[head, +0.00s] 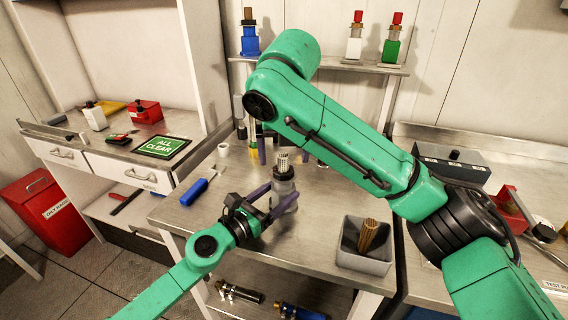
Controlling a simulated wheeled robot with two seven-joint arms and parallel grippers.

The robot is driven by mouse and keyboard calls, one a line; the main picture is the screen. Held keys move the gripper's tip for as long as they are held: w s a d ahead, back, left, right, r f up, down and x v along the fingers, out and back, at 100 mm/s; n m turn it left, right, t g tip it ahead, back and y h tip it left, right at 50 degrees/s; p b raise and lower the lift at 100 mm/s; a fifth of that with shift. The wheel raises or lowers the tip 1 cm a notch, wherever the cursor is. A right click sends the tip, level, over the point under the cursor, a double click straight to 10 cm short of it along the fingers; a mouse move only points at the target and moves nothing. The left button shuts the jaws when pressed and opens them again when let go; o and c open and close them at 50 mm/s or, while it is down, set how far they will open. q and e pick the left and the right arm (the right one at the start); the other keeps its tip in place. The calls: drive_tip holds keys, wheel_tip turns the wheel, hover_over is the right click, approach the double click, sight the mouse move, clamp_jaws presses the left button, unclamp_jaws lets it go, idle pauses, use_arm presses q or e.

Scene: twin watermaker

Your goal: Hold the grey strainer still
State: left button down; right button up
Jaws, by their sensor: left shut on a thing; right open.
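The grey strainer (283,183) stands upright on the steel bench, with a pale perforated cylinder (284,163) showing at its top. My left gripper (276,202) is shut on the strainer's body low down, its purple fingers reaching in from the lower left. My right arm arches over the bench from the right. My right gripper (282,153) is mostly hidden behind that arm; a purple finger shows just behind and left of the strainer's top. It looks open, and I cannot tell whether it touches the cylinder.
A blue-handled tool (194,192) and a small white cup (223,149) lie left on the bench. A grey bin (364,262) with brown rods stands at the front right. Bottles stand on the back shelf (340,66).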

use_arm(q)
unclamp_jaws()
use_arm(e)
drive_tip(key=v, duration=0.7)
drive_tip(key=shift+r, duration=0.35)
drive_tip(key=shift+s, duration=0.1)
